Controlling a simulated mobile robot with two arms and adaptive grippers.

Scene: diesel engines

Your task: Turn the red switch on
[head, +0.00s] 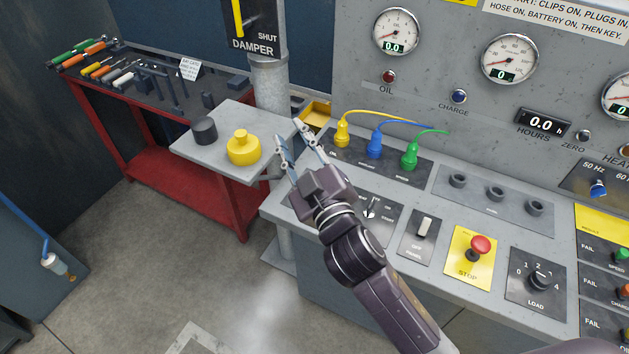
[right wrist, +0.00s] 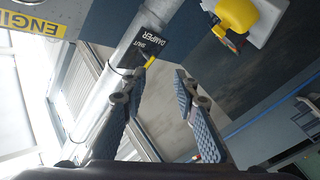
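I cannot make out a thing that is clearly a red switch. The red part that shows best is a round red mushroom button (head: 480,245) on a yellow plate marked STOP, on the grey console (head: 360,262). Left of it are a pale rocker switch (head: 424,227) and a key-type switch (head: 371,208) marked ON and START, partly hidden by my arm. My right gripper (head: 288,132) is over the console's left edge, left of these controls. Its fingers are apart and empty, as the right wrist view (right wrist: 158,82) also shows. My left gripper is not in view.
Yellow, blue and green plugs (head: 409,157) with cables stand on the console. A red tool cart (head: 185,190) is at the left. A grey post (head: 270,82) rises behind.

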